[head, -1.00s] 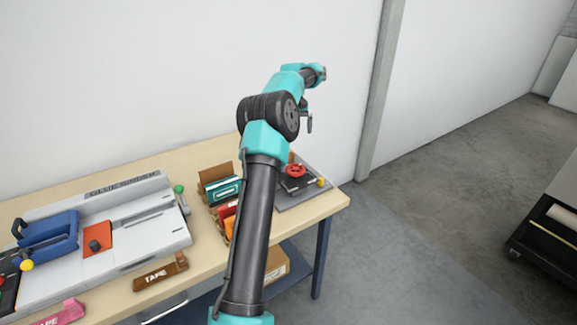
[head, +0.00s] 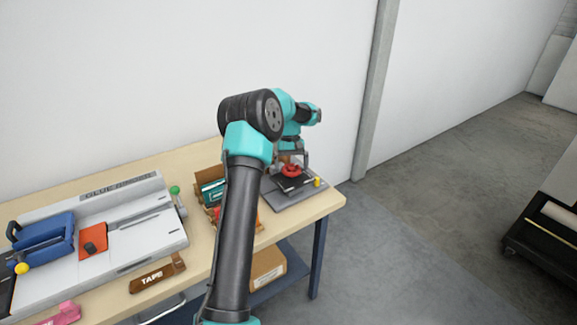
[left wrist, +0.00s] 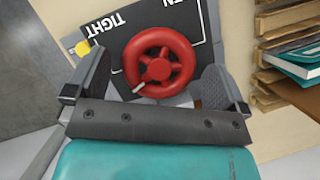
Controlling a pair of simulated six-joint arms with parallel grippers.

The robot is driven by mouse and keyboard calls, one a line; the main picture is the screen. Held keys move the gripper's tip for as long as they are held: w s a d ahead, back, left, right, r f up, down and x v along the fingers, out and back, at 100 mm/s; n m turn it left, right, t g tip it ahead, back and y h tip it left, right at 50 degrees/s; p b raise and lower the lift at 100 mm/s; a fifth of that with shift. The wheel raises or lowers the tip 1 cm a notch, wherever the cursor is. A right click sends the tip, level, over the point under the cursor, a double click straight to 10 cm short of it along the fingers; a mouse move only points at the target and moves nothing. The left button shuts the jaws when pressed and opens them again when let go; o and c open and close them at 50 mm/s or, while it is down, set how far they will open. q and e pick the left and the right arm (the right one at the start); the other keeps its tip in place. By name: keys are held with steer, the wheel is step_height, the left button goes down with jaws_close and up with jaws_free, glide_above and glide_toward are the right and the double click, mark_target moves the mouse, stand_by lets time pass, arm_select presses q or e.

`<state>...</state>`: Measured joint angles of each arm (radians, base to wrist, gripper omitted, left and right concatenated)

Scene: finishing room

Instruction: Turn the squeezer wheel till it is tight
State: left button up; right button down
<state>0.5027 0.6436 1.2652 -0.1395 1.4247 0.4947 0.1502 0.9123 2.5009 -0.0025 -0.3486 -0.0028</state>
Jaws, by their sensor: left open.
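The red squeezer wheel (head: 291,170) sits on a dark plate on a grey base at the table's right end. In the left wrist view the wheel (left wrist: 160,62) shows its spokes and a white mark on its lower left rim. The dark plate (left wrist: 127,44) bears the upside-down word TIGHT on the left and letters ending in EN on the right. My left gripper (head: 291,159) is open above the wheel. In the left wrist view its fingers stand one on each side of the wheel, with no clear contact. My right gripper is out of view.
A cardboard holder with books (head: 211,188) stands just left of the squeezer. A large grey machine (head: 150,222) fills the table's left, with a brown TAPE dispenser (head: 158,274) in front. A yellow knob (head: 317,182) is at the plate's right. The wall is close behind.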

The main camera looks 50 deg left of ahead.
arm_select(q)
steer(key=c, duration=0.8)
steer(key=shift+c, duration=0.2)
stand_by(1.0)
steer(key=o, duration=0.8)
steer(key=shift+o, duration=0.2)
